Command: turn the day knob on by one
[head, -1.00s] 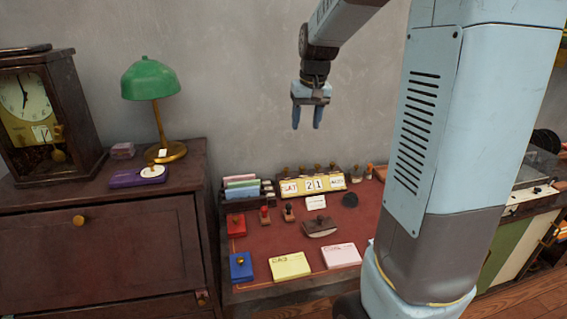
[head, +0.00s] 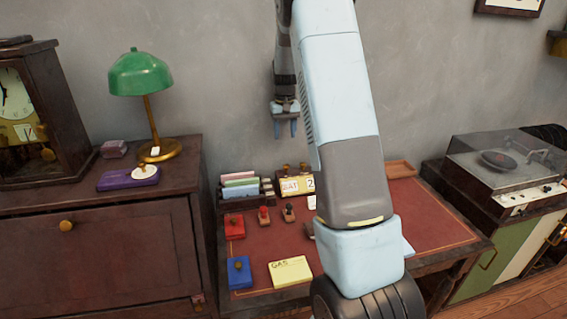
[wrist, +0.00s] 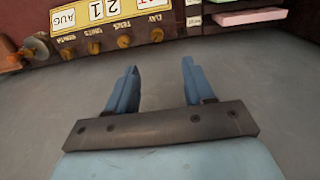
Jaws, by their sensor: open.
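The yellow desk calendar (head: 297,186) stands at the back of the red-topped desk, its right part hidden behind my arm. It also shows inverted in the wrist view (wrist: 84,20), with AUG and 21 legible and brass knobs along its top edge. The day knob (wrist: 156,35) is the one by the DAY label; in the head view it is the left knob (head: 286,169) above SAT. My gripper (head: 285,128) hangs fingers down above the calendar's left end, apart from it. In the wrist view its two blue fingers (wrist: 160,66) are spread and empty, near the day knob.
Beside the calendar's left end is a letter rack (head: 240,188) with coloured cards. Stamps, a red box (head: 234,226) and a blue box (head: 239,270) lie in front. The green lamp (head: 141,74) stands left on the cabinet. The wall is behind the desk.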

